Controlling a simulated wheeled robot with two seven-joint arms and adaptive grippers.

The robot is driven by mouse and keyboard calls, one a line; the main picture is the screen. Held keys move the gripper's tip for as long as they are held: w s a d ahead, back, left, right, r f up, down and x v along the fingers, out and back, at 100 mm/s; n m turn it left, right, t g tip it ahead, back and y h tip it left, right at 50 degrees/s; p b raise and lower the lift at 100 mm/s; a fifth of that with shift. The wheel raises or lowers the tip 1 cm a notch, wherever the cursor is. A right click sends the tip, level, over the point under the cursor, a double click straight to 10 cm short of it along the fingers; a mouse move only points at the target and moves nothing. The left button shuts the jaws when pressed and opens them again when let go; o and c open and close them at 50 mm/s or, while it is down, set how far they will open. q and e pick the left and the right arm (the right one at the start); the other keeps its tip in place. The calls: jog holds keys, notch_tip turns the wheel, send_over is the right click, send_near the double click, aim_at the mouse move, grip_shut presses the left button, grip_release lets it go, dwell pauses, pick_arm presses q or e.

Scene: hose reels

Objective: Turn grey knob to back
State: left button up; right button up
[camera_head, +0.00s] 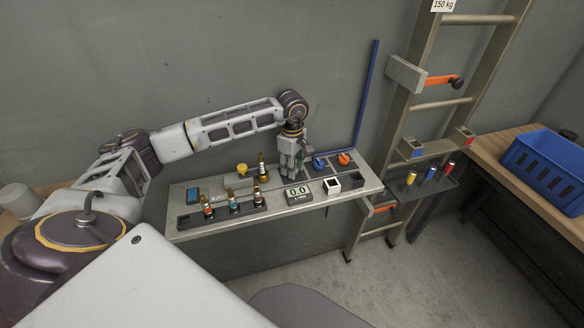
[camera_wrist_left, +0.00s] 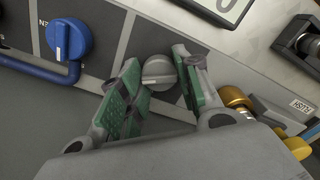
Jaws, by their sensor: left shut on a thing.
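The grey knob (camera_wrist_left: 158,72) sits on a dark panel in the left wrist view, with a pale mark line across its face. My left gripper (camera_wrist_left: 162,80) is around it, its green-padded fingers on either side, and is shut on it. In the head view my left gripper (camera_head: 291,170) points down at the bench (camera_head: 222,229) and hides the grey knob. A blue knob (camera_head: 318,163) with a blue pipe is beside it; it also shows in the left wrist view (camera_wrist_left: 68,38). My right gripper is in neither view.
An orange knob (camera_head: 344,158) is right of the blue one. A display (camera_head: 298,193), a white box (camera_head: 332,186) and several bottles (camera_head: 233,203) stand at the bench front and left. A brass fitting (camera_wrist_left: 235,97) is close to the gripper. A ladder (camera_head: 412,110) stands right.

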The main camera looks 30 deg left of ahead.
pick_arm(q)
jog(key=shift+r, duration=0.1)
jog(key=o, duration=0.7)
jog(key=shift+o, duration=1.7)
jog(key=shift+w+r, duration=0.1)
jog(key=shift+r, duration=0.25)
notch_tip(320, 180, up, 11)
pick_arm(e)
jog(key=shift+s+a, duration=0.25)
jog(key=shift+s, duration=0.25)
pick_arm(q)
jog(key=shift+r, duration=0.1)
